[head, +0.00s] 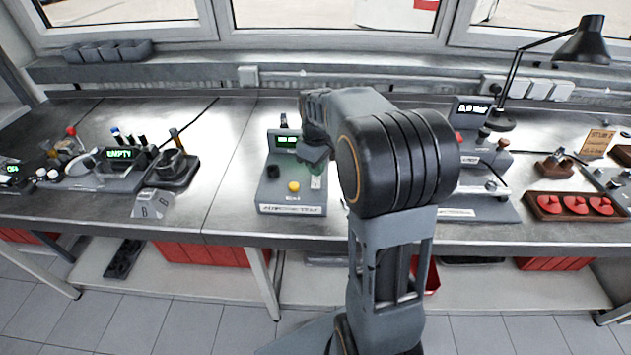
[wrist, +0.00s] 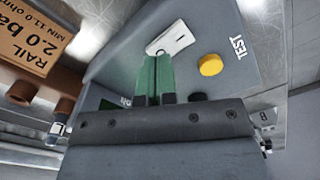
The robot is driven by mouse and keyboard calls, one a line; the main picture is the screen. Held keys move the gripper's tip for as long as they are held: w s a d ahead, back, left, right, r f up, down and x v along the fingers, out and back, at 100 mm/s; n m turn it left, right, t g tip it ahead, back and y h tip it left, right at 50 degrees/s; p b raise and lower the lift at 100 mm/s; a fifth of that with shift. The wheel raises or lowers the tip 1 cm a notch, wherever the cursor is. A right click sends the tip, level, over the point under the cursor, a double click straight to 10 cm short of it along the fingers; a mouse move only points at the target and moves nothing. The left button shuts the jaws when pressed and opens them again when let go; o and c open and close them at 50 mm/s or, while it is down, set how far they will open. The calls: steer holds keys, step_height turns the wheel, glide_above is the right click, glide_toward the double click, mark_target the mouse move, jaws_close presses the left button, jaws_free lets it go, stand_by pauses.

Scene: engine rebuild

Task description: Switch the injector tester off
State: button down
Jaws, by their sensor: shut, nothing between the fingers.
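The injector tester (head: 292,197) is a grey box on the bench, with a lit green display (head: 287,141), a black knob (head: 273,171) and a yellow button (head: 293,187). In the wrist view the yellow button (wrist: 210,65) is beside the word TEST. A white switch plate (wrist: 172,38) lies beside the button on the tester's grey panel; its on or off position is not clear. My gripper (wrist: 158,58) is shut and empty, its green fingertips at the near end of the white switch. Whether they touch it I cannot tell. In the head view my gripper (head: 316,166) is over the tester's right side.
A tan sign (wrist: 38,40) with rail pressure text and brown fittings stand beside the tester in the wrist view. Another device with a display (head: 472,112) stands to the right, and red discs in a tray (head: 530,208) lie further right.

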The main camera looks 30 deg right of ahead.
steer(key=shift+f+b, duration=0.45)
steer(key=shift+f, duration=0.3)
steer(key=shift+r, duration=0.1)
stand_by(0.3)
step_height(320, 180, up, 7)
steer(key=p, duration=0.6)
stand_by(0.6)
